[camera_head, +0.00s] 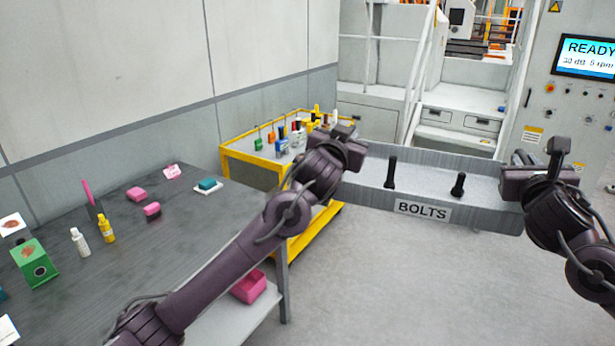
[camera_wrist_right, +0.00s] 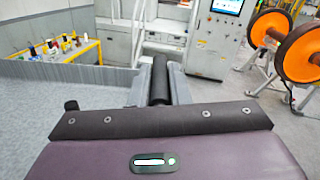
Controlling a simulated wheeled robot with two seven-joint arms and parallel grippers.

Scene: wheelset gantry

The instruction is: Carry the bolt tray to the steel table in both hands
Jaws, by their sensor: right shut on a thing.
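The grey bolt tray (camera_head: 360,193), labelled BOLTS, is held off the floor and roughly level. Two dark bolts, a left one (camera_head: 390,172) and a right one (camera_head: 458,185), stand upright in it. My right gripper (camera_head: 515,183) is at the tray's right end. In the right wrist view its fingers (camera_wrist_right: 160,85) are shut on a dark bar at the tray's end, with the tray (camera_wrist_right: 100,76) on the left. My left gripper (camera_head: 350,150) is at the tray's left end, its fingertips hidden. A dark grey table (camera_head: 150,240), perhaps the steel table, stands at the left.
A yellow cart (camera_head: 255,165) with small goods stands behind my left arm. Orange wheels (camera_wrist_right: 298,52) stand at the right. Floor (camera_head: 410,290) below the tray is clear.

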